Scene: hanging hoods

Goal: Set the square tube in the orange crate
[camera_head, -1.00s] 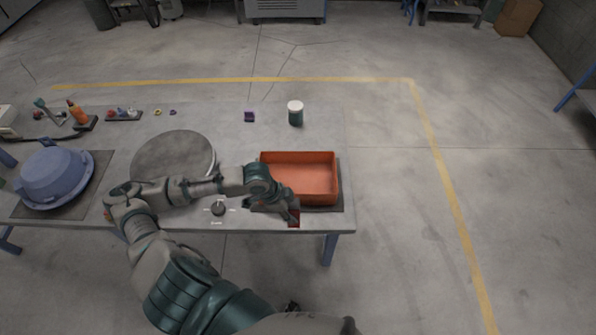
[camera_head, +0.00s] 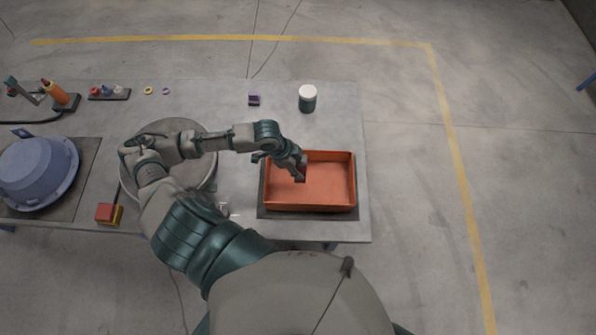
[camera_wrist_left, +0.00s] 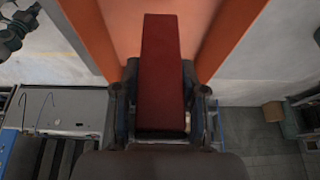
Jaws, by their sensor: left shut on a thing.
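The square tube (camera_wrist_left: 162,75) is a dark red, long, square-sided piece in the left wrist view. My left gripper (camera_head: 298,168) is shut on it, with a finger on each side of it. In the head view the tube (camera_head: 301,174) shows as a small dark red end at the fingertips. The orange crate (camera_head: 311,208) is an open, shallow box on a dark mat at the table's right end. The gripper and tube are over the left part of the crate. I cannot tell how far the tube is above its floor. My right gripper is out of view.
A white-lidded green jar (camera_head: 308,101) and a purple piece (camera_head: 254,99) stand behind the crate. A round grey disc (camera_head: 190,128) lies partly under my arm. A red and yellow block (camera_head: 108,213) and a blue tub (camera_head: 38,172) are at the left.

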